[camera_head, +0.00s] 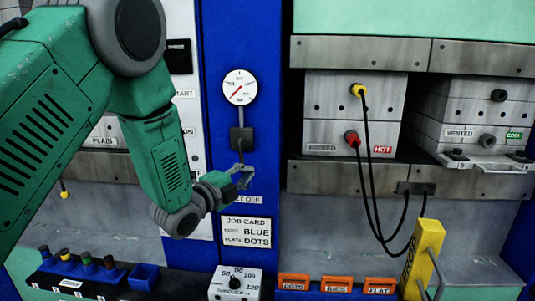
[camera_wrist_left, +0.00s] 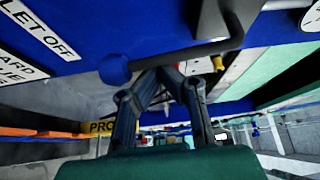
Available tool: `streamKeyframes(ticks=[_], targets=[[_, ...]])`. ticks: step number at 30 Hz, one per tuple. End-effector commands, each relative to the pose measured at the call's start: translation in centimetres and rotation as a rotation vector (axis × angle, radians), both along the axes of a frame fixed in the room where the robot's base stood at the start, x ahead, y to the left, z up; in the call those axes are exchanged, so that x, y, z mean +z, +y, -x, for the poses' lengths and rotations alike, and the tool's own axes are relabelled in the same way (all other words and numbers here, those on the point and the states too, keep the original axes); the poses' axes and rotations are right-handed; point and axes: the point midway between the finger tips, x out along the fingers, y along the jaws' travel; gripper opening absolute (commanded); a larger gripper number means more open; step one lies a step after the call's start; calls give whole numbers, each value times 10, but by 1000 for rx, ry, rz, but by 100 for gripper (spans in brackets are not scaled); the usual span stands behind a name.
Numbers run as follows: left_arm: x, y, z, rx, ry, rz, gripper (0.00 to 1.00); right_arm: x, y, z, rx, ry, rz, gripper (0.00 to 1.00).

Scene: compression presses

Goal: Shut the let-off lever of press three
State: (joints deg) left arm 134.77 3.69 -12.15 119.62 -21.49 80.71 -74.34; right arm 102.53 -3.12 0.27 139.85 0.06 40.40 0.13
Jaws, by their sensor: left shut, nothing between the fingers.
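The let-off valve (camera_head: 241,140) is a dark block on the blue column, below a round white gauge (camera_head: 239,87). In the left wrist view its lever (camera_wrist_left: 185,51) is a dark bar ending in a blue knob (camera_wrist_left: 115,70), running across just past my fingertips. The "LET OFF" label (camera_head: 247,200) sits below the valve; it also shows in the left wrist view (camera_wrist_left: 40,30). My left gripper (camera_head: 245,174) is shut and empty, its tips (camera_wrist_left: 170,72) close to the bar; I cannot tell whether they touch. In the head view the gripper partly hides the lever. My right gripper is out of view.
A job card (camera_head: 246,232) reading BLUE and DOTS hangs below. A dial box (camera_head: 235,283) stands at the bottom.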

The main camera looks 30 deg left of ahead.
Motion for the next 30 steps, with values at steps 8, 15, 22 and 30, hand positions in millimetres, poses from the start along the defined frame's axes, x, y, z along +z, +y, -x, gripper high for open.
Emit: streamKeyframes(ticks=[8, 15, 22, 30], targets=[[-1, 8, 3, 1, 38, -105, 0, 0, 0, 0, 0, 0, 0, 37], [-2, 10, 4, 1, 47, -133, 0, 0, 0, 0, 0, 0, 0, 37], [-2, 10, 4, 1, 48, -133, 0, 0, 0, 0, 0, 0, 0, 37], [-3, 8, 1, 1, 48, -133, 0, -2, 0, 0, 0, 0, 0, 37]])
